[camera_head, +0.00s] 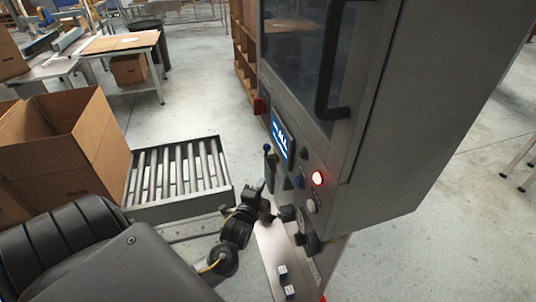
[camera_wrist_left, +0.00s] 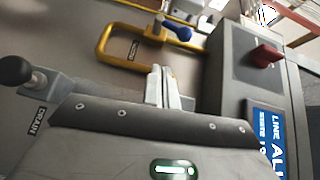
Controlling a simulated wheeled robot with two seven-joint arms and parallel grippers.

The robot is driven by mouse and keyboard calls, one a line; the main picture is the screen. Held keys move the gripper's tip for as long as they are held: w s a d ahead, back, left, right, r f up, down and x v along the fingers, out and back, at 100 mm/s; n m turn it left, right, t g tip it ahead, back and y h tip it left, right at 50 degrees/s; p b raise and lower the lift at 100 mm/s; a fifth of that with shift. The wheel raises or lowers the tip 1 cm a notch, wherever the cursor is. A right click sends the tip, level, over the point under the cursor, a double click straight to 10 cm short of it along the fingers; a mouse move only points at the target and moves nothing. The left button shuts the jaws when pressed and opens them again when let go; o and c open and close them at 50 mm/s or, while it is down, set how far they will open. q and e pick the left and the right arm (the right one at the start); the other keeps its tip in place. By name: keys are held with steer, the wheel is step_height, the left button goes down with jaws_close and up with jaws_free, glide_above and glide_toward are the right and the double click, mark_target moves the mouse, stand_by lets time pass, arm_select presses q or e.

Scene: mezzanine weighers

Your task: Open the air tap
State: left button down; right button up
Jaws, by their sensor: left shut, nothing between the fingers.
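My left gripper (camera_head: 261,188) is beside the lower front of the grey machine cabinet (camera_head: 400,120). In the left wrist view its pale fingers (camera_wrist_left: 160,86) are together, with nothing between them. A small blue handle (camera_wrist_left: 178,31) sits on a metal fitting beyond the fingertips, apart from them. It may be the air tap; no readable label confirms this. A yellow bar handle (camera_wrist_left: 104,48) stands just left of it, by a small dark label. A black knob (camera_wrist_left: 15,70) is at the left, with a label that seems to read DRAIN. My right gripper is not in view.
A red knob (camera_wrist_left: 265,56) and a blue display (camera_wrist_left: 267,135) are on the panel at the right. Clear floor lies behind the conveyor.

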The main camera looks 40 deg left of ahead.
arm_select(q)
steer(key=w+a+r+t+p, duration=0.1)
steer(key=w+a+r, duration=0.2)
steer(key=w, duration=0.6)
steer(key=shift+w+a+r+m+y+p, duration=0.15)
steer(key=shift+w+a+m+y+p, duration=0.2)
steer(key=shift+a, duration=0.4)
